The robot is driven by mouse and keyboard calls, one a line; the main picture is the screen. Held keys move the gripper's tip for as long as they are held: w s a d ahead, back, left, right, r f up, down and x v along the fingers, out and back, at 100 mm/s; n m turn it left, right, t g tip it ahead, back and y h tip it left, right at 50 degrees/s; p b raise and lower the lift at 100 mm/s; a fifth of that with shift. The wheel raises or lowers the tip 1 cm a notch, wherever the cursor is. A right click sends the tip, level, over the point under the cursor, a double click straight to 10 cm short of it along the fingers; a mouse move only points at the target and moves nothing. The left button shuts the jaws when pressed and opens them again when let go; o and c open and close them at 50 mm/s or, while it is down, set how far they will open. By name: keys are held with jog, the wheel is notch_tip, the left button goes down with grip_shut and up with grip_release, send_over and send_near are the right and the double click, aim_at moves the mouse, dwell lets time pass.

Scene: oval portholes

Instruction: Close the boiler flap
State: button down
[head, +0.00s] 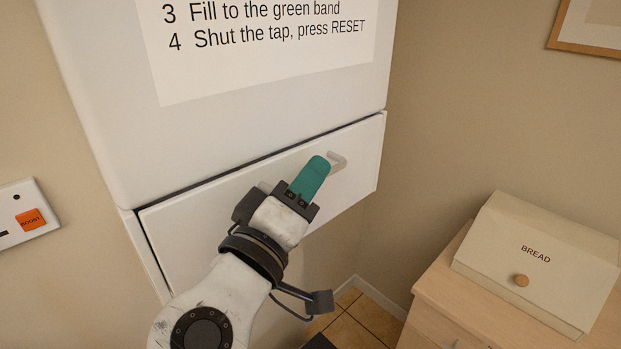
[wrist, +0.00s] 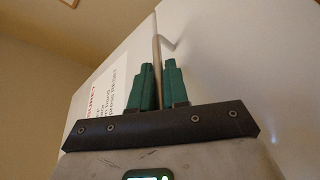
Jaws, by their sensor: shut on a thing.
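The boiler flap (head: 215,235) is the white panel below the white boiler casing (head: 250,115). It looks near flush with the casing, with a thin dark gap along its top edge. Its pale bar handle (head: 340,161) is near the upper right corner. My gripper (head: 320,163) reaches up from below, its teal fingers at the handle and shut on it. The fingers hide part of the handle. In the wrist view my gripper (wrist: 158,66) points along the seam, and the handle (wrist: 170,42) shows just beyond the tips.
A cream bread bin (head: 535,262) stands on a wooden cabinet (head: 440,290) at the right. A wall switch plate with an orange button (head: 31,220) is at the left. Tiled floor (head: 355,320) shows between boiler and cabinet.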

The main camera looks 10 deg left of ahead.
jog(key=c, duration=1.2)
grip_release()
jog(key=shift+a, duration=0.1)
jog(key=shift+f, duration=0.1)
jog(key=b+v, duration=0.3)
jog(key=v, duration=0.7)
jog(key=shift+s, duration=0.35)
